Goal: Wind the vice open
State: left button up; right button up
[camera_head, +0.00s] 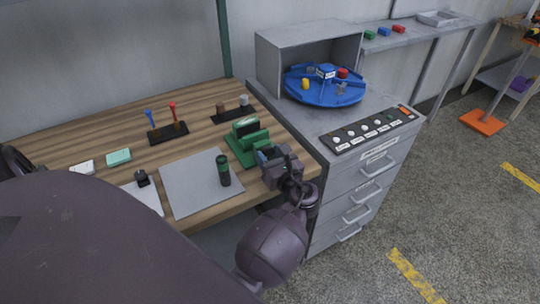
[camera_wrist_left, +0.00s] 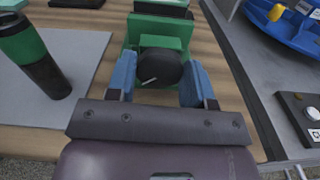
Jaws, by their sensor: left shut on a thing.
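The green vice (camera_head: 246,141) stands near the right end of the wooden bench, and it also shows at the top of the left wrist view (camera_wrist_left: 160,27). A round black knob (camera_wrist_left: 159,68) with a pale mark sits on its near side. My left gripper (camera_head: 268,155) is at that side of the vice. In the left wrist view its blue fingers (camera_wrist_left: 161,80) are on either side of the knob, shut on it. The gripper hides the knob in the head view. My right gripper is not in view.
A green-and-black cylinder (camera_head: 223,170) stands upright on a grey mat (camera_head: 190,183) left of the vice. A grey drawer cabinet (camera_head: 345,190) with a blue turntable (camera_head: 312,98) and a button panel (camera_head: 370,131) adjoins on the right. Screwdrivers (camera_head: 172,112) stand in a rack behind.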

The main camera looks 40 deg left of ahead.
pick_arm(q)
jog(key=shift+n, duration=0.3)
jog(key=n, duration=0.2)
jog(key=shift+n, duration=0.4)
jog(key=shift+s+n, duration=0.1)
jog(key=shift+n, duration=1.6)
jog(key=o, duration=0.9)
jog(key=shift+a, duration=0.1)
